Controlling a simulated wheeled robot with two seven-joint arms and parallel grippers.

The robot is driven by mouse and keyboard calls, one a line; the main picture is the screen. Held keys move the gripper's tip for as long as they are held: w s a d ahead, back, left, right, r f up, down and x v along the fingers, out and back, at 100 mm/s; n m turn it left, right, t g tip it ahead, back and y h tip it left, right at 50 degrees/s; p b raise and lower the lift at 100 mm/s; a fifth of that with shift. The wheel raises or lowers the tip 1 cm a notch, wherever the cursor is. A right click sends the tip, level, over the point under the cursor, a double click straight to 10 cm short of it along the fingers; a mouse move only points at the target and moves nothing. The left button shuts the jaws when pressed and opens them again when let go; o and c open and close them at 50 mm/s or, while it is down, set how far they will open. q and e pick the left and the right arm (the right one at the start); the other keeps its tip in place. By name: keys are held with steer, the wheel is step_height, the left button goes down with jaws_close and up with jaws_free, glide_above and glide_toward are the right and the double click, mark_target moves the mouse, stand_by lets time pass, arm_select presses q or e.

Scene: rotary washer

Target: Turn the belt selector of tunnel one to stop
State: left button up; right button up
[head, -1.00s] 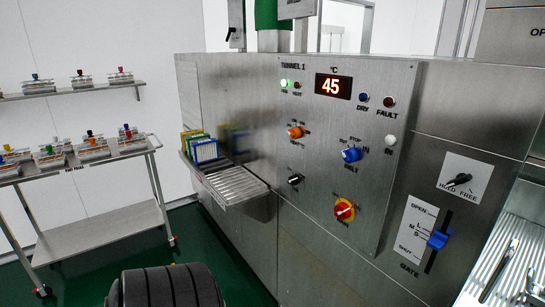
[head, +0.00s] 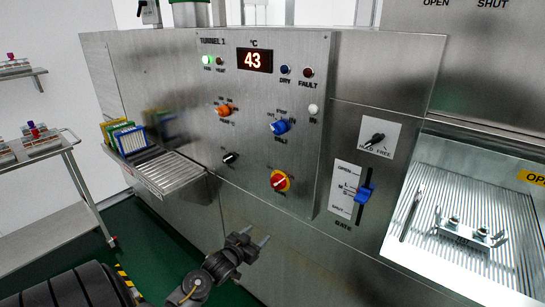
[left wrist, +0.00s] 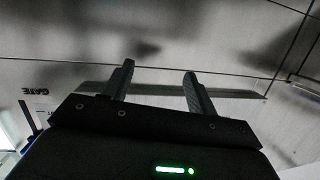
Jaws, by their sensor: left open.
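The tunnel one panel (head: 262,190) is an upright steel plate with several knobs. The blue knob (head: 279,127) in its middle right appears to be the belt selector; its small labels are blurred, and its exact pointing is hard to read. My left gripper (head: 256,237) is low in front of the washer, below the panel and well apart from the knob. Its fingers are spread and empty; they also show in the left wrist view (left wrist: 158,78), facing bare steel. My right gripper is not in view.
An orange knob (head: 224,110), a black knob (head: 230,158) and a red-yellow switch (head: 280,181) surround the blue knob. The blue gate lever (head: 364,195) is at right. A roller shelf (head: 170,172) juts out at left. The display (head: 254,60) reads 43.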

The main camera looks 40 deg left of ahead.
arm_select(q)
step_height(320, 180, up, 19)
steer(key=m+t, duration=0.1)
steer(key=t, duration=0.3)
steer(key=m+t+h, duration=0.2)
steer(key=t, duration=0.1)
glide_toward(274, 132)
steer(key=p+x, duration=0.4)
steer(key=x, duration=0.4)
steer(key=shift+w+r, duration=0.1)
steer(key=shift+w, duration=0.55)
steer(key=shift+c, duration=0.4)
steer(key=c, duration=0.9)
